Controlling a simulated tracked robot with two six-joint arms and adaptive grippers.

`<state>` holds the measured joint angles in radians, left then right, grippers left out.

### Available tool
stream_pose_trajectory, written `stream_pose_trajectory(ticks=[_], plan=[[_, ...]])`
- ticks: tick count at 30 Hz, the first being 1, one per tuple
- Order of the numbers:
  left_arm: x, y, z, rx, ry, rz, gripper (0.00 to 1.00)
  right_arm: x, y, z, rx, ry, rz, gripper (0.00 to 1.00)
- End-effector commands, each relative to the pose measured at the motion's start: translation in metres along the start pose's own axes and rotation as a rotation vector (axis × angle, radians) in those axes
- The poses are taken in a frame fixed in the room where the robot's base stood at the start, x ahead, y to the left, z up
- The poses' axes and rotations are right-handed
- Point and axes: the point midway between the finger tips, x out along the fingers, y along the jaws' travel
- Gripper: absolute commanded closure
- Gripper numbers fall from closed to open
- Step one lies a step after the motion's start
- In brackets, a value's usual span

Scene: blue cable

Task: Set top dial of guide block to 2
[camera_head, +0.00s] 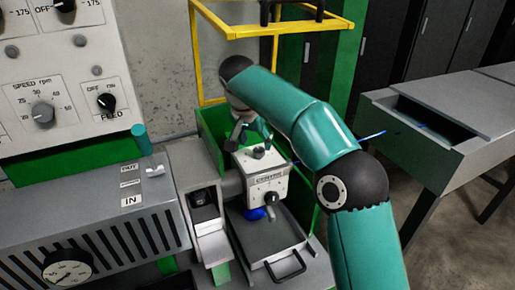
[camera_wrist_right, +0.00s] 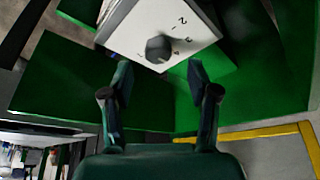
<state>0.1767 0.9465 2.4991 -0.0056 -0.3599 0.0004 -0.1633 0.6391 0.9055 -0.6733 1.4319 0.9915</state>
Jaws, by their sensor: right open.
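The guide block (camera_head: 267,184) is a pale grey box over the green-sided machine bed in the head view. Its top dial (camera_head: 258,152) is a small dark grey knob. In the right wrist view the top dial (camera_wrist_right: 158,48) sits on the white top face, with printed numbers including 2 and 4 on its right side. I cannot tell clearly which number it points to. My right gripper (camera_wrist_right: 159,75) is open and empty, its fingertips apart on either side below the dial in that view. In the head view the right gripper (camera_head: 250,137) is just above the block. My left gripper is not in view.
A yellow frame (camera_head: 235,33) stands behind the block. A front knob (camera_head: 270,197) and a blue part (camera_head: 255,214) are on or below the block. A control panel (camera_head: 62,90) is at the left. A grey bench (camera_head: 450,125) is at the right.

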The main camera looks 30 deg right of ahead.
Motion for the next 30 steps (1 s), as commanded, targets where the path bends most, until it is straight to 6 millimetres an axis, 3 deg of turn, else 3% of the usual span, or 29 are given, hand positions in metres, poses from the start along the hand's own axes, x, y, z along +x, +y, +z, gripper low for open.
stream_pose_trajectory(ticks=[3,9,19,30], plan=[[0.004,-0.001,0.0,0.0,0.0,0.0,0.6,0.021,0.003,0.0,0.003,-0.003,0.005,0.4],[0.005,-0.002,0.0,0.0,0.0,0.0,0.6,0.041,0.003,-0.001,0.005,-0.002,0.004,0.4],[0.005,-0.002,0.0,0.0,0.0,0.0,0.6,0.044,0.004,-0.001,0.006,-0.001,0.003,0.4],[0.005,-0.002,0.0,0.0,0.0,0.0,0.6,0.044,0.004,-0.002,0.007,-0.001,0.003,1.0]])
